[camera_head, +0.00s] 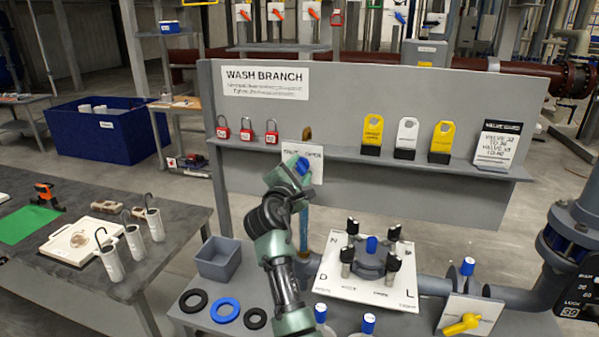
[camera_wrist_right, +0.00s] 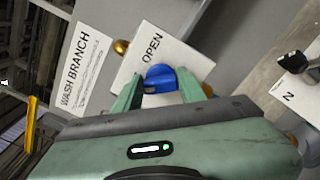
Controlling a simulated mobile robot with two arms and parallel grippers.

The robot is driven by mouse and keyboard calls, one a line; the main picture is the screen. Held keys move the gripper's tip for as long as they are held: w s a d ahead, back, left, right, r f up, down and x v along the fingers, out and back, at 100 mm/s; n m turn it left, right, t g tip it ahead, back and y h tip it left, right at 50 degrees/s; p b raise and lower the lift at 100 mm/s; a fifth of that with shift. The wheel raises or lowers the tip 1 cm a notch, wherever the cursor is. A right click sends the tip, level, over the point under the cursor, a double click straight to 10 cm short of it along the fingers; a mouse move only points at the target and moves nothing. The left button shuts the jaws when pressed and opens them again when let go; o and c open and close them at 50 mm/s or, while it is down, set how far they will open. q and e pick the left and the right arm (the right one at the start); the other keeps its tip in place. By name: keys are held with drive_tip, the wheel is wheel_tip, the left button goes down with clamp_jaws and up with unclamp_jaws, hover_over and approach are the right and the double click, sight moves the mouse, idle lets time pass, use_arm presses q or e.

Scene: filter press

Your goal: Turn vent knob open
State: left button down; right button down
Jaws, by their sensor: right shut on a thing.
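The blue vent knob (camera_head: 302,166) sits on a white plate (camera_head: 317,165) lettered SHUT and OPEN, below the WASH BRANCH sign. In the right wrist view the knob (camera_wrist_right: 160,77) is between the fingers, with the word OPEN on the plate (camera_wrist_right: 187,52) beyond it. My right gripper (camera_head: 297,172) reaches up to the plate from below and is shut on the knob. The gripper (camera_wrist_right: 160,90) covers the knob's lower part, and the way its pointer faces cannot be told. My left gripper is not in view.
Red padlocks (camera_head: 246,133) and yellow and white tags (camera_head: 408,137) stand on the panel shelf (camera_head: 340,154). Below are a white plate with black knobs (camera_head: 345,287), rings (camera_head: 225,310), a grey bin (camera_head: 218,262) and a yellow-handled valve (camera_head: 461,324). A brass pipe end (camera_wrist_right: 121,46) is close beside the plate.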

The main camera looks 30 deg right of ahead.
drive_tip(key=shift+m+b, duration=0.6)
drive_tip(key=shift+m, duration=0.2)
drive_tip(key=m+b, duration=0.3)
drive_tip(key=shift+d+m, duration=0.1)
drive_tip(key=shift+m, duration=0.2)
drive_tip(key=m+b, duration=0.3)
drive_tip(key=shift+m, duration=0.3)
drive_tip(key=m+b, duration=0.4)
drive_tip(key=m, duration=0.1)
drive_tip(key=shift+f, duration=0.1)
drive_tip(key=shift+w+m+b, duration=0.1)
drive_tip(key=shift+m+b, duration=1.15)
drive_tip(key=shift+m, duration=0.25)
